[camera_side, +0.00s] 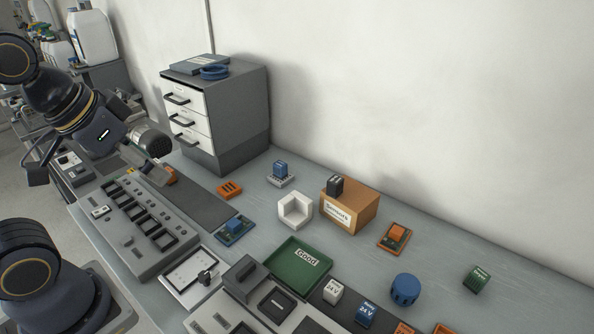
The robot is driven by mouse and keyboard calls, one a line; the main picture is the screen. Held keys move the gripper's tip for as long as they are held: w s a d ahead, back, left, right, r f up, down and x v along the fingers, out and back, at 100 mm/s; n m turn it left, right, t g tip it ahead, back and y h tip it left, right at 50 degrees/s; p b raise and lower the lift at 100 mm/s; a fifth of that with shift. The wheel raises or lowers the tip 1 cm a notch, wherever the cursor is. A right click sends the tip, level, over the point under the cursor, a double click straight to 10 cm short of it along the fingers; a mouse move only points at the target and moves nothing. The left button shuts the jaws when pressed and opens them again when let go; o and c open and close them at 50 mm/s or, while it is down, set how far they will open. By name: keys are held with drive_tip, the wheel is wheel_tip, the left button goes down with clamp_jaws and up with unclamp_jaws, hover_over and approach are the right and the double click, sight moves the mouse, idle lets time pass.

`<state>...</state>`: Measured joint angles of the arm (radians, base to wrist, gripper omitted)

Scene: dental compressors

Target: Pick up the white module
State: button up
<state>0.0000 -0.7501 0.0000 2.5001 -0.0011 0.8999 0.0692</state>
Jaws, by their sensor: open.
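A small white cube-shaped module (333,291) with dark print on its face sits on a dark strip at the front centre of the bench, just right of the green tray. A blue module (366,314) stands beside it. My gripper (160,172) is at the left, over the far end of the grey slotted panel and well away from the white module. It is open; its fingers are small and partly hidden here. An orange piece (171,175) shows close by it; I cannot tell whether they touch.
A green "Good" tray (297,266), a white corner block (295,211) and a cardboard box (350,205) stand mid-bench. A drawer cabinet (218,110) is behind. A blue round part (405,289) and green module (476,279) sit right. The right rear bench is clear.

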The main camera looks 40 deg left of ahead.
drive_tip(key=w+a+r+m+h, duration=0.1)
drive_tip(key=w+a+r+m, duration=0.1)
drive_tip(key=w+r+m, duration=0.6)
drive_tip(key=w+a+f+n, duration=0.3)
drive_tip(key=w+a, duration=0.7)
drive_tip(key=a, duration=0.4)
drive_tip(key=a+f+n+y, duration=0.1)
drive_tip(key=a+f, duration=0.2)
drive_tip(key=a, duration=0.4)
drive_tip(key=a+f+n, duration=0.1)
drive_tip(key=a+f, duration=0.3)
drive_tip(key=a, duration=0.3)
drive_tip(key=s+a+f+n+g, duration=0.1)
drive_tip(key=s+a+f+n, duration=0.3)
drive_tip(key=s+a+f, duration=0.55)
drive_tip(key=x, duration=0.4)
drive_tip(key=a+x, duration=0.1)
drive_tip(key=x, duration=0.3)
drive_tip(key=a+x, duration=0.1)
drive_tip(key=x, duration=0.3)
drive_tip(key=shift+w+f, duration=0.1)
drive_tip(key=shift+f, duration=0.15)
drive_tip(key=x, duration=0.5)
drive_tip(key=shift+w+f, duration=0.25)
drive_tip(key=shift+w, duration=0.3)
drive_tip(key=c, duration=1.3)
drive_tip(key=shift+o, duration=0.2)
drive_tip(key=shift+r, duration=0.1)
